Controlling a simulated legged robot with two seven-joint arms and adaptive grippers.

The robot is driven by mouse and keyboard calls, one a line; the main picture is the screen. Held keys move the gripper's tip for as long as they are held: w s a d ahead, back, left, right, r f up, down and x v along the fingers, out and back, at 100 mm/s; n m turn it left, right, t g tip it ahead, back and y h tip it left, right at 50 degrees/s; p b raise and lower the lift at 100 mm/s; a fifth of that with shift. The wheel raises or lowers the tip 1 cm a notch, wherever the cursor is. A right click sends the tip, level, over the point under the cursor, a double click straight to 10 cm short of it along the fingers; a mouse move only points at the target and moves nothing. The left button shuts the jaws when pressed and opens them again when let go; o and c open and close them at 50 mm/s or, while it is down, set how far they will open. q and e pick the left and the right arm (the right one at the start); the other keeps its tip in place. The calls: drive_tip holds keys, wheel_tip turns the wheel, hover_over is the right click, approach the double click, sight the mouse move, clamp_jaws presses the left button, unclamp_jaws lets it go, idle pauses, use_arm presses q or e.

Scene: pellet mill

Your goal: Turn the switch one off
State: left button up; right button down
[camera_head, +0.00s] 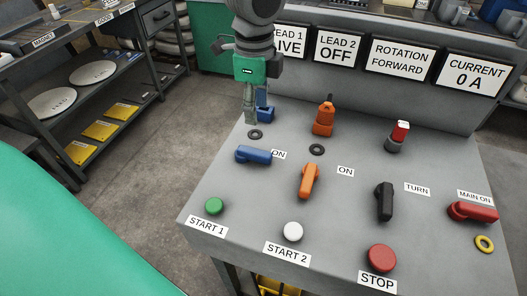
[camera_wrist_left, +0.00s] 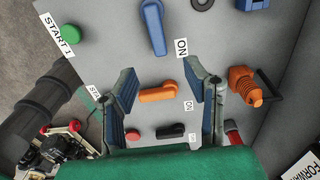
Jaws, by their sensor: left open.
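Switch one is the blue rotary switch (camera_head: 254,155) at the left of the sloped grey panel, its handle lying roughly sideways beside an ON label (camera_head: 278,154). It also shows at the top of the left wrist view (camera_wrist_left: 153,27). My left gripper (camera_head: 250,122) is open and empty behind the switch, near the blue plug (camera_head: 266,112), apart from the handle. In the left wrist view its spread fingers (camera_wrist_left: 160,72) frame the orange switch (camera_wrist_left: 158,93) beyond them. The LEAD 1 sign (camera_head: 290,42) reads LIVE and is partly hidden by my left arm. My right gripper is not seen.
The panel also has an orange switch (camera_head: 309,181), an orange plug (camera_head: 323,118), a black turn switch (camera_head: 385,201), a red main switch (camera_head: 473,211), and START 1 (camera_head: 214,206), START 2 (camera_head: 293,231) and STOP (camera_head: 382,258) buttons. The LEAD 2 sign (camera_head: 334,47) reads OFF.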

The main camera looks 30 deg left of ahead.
sight(256, 152)
use_arm(q)
drive_tip(key=f+b, duration=0.1)
drive_tip(key=f, duration=1.2)
drive_tip(key=shift+s+f, duration=0.2)
drive_tip(key=shift+c, duration=0.4)
drive_tip(key=shift+r, duration=0.1)
clamp_jaws()
